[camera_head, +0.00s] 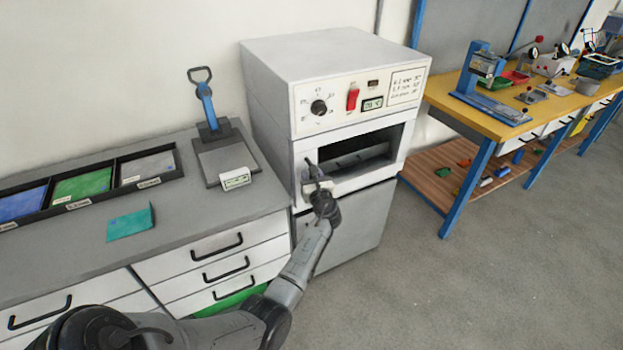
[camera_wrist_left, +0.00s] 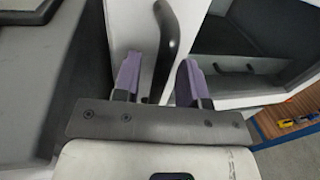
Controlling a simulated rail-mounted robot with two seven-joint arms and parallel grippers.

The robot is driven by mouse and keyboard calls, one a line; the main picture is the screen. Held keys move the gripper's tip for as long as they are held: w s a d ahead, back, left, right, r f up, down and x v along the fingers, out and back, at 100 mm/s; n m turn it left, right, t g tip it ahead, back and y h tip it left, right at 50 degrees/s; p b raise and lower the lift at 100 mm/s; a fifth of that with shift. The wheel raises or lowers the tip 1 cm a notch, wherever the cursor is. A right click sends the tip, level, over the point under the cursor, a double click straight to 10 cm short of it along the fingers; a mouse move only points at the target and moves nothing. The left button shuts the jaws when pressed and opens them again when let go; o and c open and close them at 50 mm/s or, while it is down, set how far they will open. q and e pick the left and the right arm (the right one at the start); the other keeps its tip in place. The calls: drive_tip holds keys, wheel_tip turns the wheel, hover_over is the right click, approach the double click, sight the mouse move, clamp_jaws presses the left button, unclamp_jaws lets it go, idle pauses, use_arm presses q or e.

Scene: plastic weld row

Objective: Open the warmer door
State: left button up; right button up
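The warmer (camera_head: 320,65) is a tall white box with a dial, a red switch and a small display. Its door (camera_head: 300,190) is a white frame around a dark window (camera_head: 365,147), and it looks shut. A black vertical bar handle (camera_wrist_left: 168,45) is on the door's left side; it also shows in the head view (camera_head: 312,166). My left gripper (camera_head: 318,180) is at the handle. In the left wrist view its purple fingers (camera_wrist_left: 160,80) stand apart on either side of the handle, with gaps visible. My right gripper is in neither view.
A grey counter (camera_head: 60,262) with drawers stands left of the warmer. It bears black bins, a teal piece (camera_head: 130,223) and a blue-handled press (camera_head: 208,110). A yellow-topped workbench (camera_head: 450,95) stands at right. The floor in front (camera_head: 430,290) is clear.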

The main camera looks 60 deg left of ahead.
use_arm(q)
drive_tip(key=shift+a, duration=0.1)
clamp_jaws()
idle(0.4)
